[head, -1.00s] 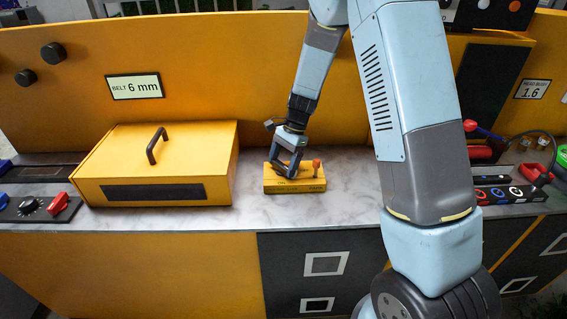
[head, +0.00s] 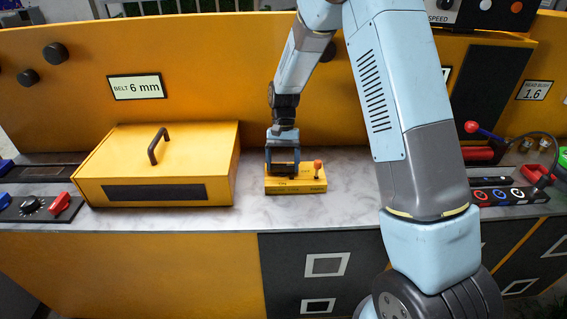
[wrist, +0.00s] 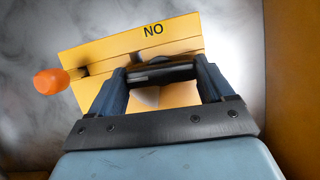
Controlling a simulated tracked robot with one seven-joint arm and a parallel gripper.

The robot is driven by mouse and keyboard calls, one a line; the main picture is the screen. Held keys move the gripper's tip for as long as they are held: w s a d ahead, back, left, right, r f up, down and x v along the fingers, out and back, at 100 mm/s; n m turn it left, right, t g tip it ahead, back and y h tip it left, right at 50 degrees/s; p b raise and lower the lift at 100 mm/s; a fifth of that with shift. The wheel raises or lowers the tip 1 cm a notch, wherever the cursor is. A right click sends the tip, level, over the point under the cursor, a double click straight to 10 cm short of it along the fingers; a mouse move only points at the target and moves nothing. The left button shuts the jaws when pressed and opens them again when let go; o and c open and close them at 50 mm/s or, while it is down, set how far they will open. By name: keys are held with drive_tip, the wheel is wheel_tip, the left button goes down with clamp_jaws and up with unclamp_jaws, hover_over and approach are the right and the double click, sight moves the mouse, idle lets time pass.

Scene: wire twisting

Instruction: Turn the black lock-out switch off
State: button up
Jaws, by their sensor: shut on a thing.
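A yellow switch box (head: 300,187) lies on the grey marbled counter, with "ON" on its front. The wrist view also shows the yellow box (wrist: 150,45), its lettering upside down. My gripper (head: 282,172) is over the left part of the box, pointing down. Its two fingers are shut on the black lock-out switch (wrist: 160,72), a dark bar spanning between the fingertips in the wrist view. An orange-tipped lever (head: 318,166) stands on the right part of the box, clear of the fingers.
A yellow case with a black handle (head: 155,165) stands left of the box. A knob panel (head: 35,207) is at the far left. A panel of coloured ring buttons (head: 505,195) is at the right. The counter (head: 350,190) is bare around the switch box.

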drive_tip(key=shift+w+n, duration=0.1)
drive_tip(key=shift+n, duration=0.4)
drive_tip(key=o, duration=0.9)
drive_tip(key=shift+o, duration=0.2)
drive_tip(key=v, duration=1.3)
drive_tip(key=shift+a+r, duration=0.2)
drive_tip(key=shift+r, duration=0.15)
drive_tip(key=shift+d, duration=0.1)
